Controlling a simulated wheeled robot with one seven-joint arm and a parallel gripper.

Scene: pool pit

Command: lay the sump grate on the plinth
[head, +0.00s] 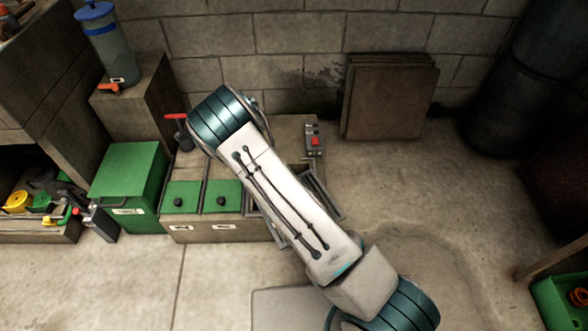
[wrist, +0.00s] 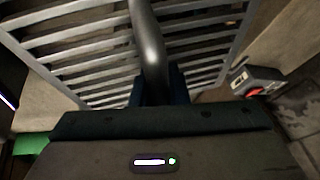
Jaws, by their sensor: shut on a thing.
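The sump grate (wrist: 85,42) is a pale metal frame with several parallel slats and fills the upper part of the wrist view. A grey curved handle (wrist: 148,45) rises from its middle. My gripper (wrist: 163,85) is shut on that handle, with dark fingers at its near end. In the head view my arm hides the gripper and most of the grate. Slim metal edges (head: 327,192) show beside the arm, likely the grate's. A low pale slab (head: 285,308) on the floor at the bottom may be the plinth; my arm partly covers it.
A low box (head: 215,232) with green lids (head: 222,196) stands left of my arm. A switch box with a red button (head: 315,140) sits at its back right. A green bin (head: 128,185) is further left. Brown panels (head: 388,98) lean on the wall. The right floor is mostly clear.

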